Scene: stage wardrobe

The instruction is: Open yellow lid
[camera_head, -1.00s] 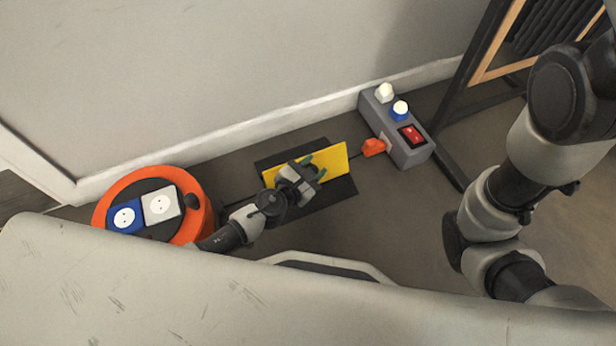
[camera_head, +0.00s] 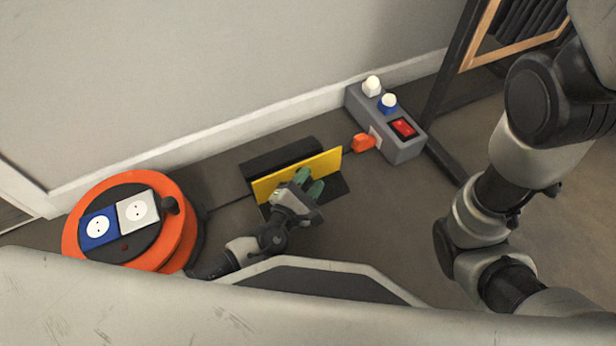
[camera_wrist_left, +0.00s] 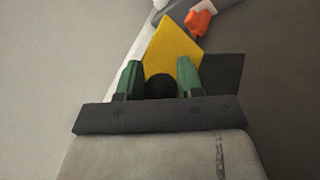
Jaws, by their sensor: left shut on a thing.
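The yellow lid (camera_head: 322,165) stands steeply tilted across a black, flat box or panel (camera_head: 270,160) on the floor by the wall. Black surface shows both behind it and in front of it. My left gripper (camera_head: 308,186) is at the near face of the lid, with its green fingers touching or very close to it. In the left wrist view the yellow lid (camera_wrist_left: 170,52) rises beyond the green fingers of my left gripper (camera_wrist_left: 160,80), with a dark round part between them. The fingers' exact contact is hard to see. My right gripper is out of view.
An orange cable reel (camera_head: 178,240) with blue and white sockets stands at left. A grey power box (camera_head: 400,148) with a red switch and an orange plug (camera_head: 363,142) is at right. A cable runs along the floor. A dark rack stands far right.

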